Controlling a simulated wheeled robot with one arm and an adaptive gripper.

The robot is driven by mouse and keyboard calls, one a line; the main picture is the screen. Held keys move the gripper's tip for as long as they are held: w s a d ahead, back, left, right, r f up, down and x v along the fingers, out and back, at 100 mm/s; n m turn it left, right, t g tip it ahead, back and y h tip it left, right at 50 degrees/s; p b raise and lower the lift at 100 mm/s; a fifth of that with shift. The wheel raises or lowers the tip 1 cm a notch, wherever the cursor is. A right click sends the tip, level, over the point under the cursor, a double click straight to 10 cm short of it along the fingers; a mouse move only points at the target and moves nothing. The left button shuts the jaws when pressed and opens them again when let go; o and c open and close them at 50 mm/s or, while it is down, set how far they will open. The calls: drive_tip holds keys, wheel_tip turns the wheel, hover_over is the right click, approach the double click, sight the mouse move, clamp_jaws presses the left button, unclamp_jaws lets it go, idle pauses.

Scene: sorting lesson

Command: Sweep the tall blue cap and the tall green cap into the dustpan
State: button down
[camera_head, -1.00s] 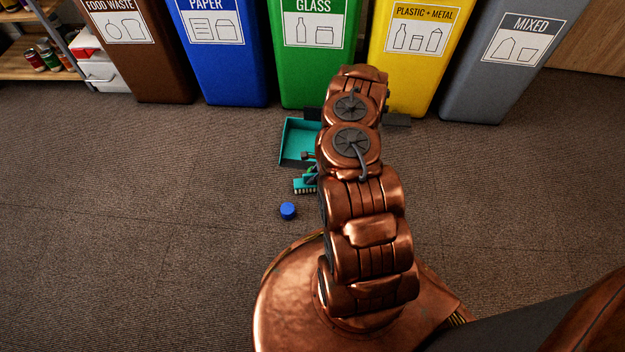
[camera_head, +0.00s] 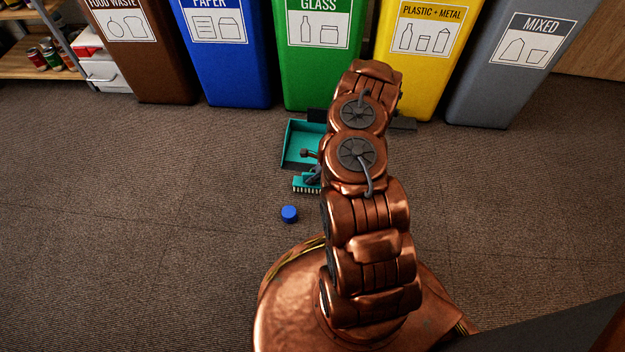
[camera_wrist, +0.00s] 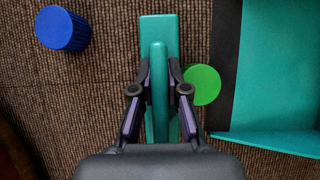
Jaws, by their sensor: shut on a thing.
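The tall blue cap (camera_head: 289,214) stands alone on the carpet, nearer to me than the brush; it is at the upper left in the wrist view (camera_wrist: 62,28). My gripper (camera_wrist: 160,78) is shut on the handle of a teal hand brush (camera_wrist: 158,24). In the head view the brush (camera_head: 304,186) is low at the floor, its pale bristles showing. The tall green cap (camera_wrist: 203,84) is close to the brush's right side, at the dustpan's dark lip; I cannot tell whether they touch. The arm hides it in the head view. The teal dustpan (camera_head: 300,134) lies beyond the brush.
A green glass bin (camera_head: 310,82) and a yellow plastic and metal bin (camera_head: 418,90) stand behind the dustpan. Blue, brown and grey bins complete the row. The carpet left of the blue cap is clear.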

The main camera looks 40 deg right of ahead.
drive_tip(key=shift+a+b, duration=0.1)
drive_tip(key=shift+b, duration=0.25)
